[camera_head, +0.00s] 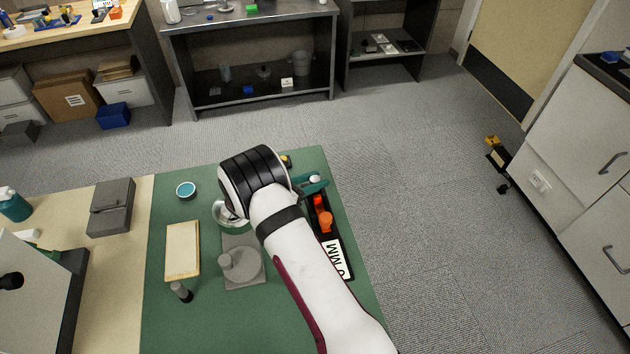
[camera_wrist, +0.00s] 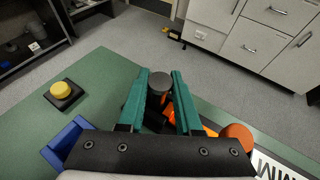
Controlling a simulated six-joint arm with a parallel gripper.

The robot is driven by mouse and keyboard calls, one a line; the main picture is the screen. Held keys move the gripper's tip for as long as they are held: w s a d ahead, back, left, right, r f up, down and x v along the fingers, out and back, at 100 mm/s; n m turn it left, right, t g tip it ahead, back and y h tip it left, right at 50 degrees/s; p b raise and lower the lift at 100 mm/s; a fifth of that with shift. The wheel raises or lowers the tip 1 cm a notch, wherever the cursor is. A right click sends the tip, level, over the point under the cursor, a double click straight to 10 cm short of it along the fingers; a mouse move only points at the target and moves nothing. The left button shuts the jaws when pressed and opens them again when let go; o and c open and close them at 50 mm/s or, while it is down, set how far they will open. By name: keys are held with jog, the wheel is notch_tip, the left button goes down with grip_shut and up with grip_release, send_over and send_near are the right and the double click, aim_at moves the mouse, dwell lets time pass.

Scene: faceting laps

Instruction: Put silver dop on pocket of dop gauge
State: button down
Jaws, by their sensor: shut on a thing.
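My gripper (camera_head: 314,184) reaches over the right part of the green mat. In the wrist view its two teal fingers (camera_wrist: 160,76) are shut on a short grey cylinder with a dark round top, which I take to be the silver dop (camera_wrist: 159,83). A pale bit of it shows between the fingers in the head view (camera_head: 315,179).
A grey plate with a round disc (camera_head: 243,272), a pale board (camera_head: 182,250), a small upright grey peg (camera_head: 181,291) and a teal-topped round tin (camera_head: 186,190) are on the mat. A yellow button on a black base (camera_wrist: 66,90) is beyond my gripper.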

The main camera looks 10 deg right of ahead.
jog(key=shift+f, duration=0.25)
jog(key=c, duration=0.6)
grip_release()
jog(key=shift+f, duration=0.1)
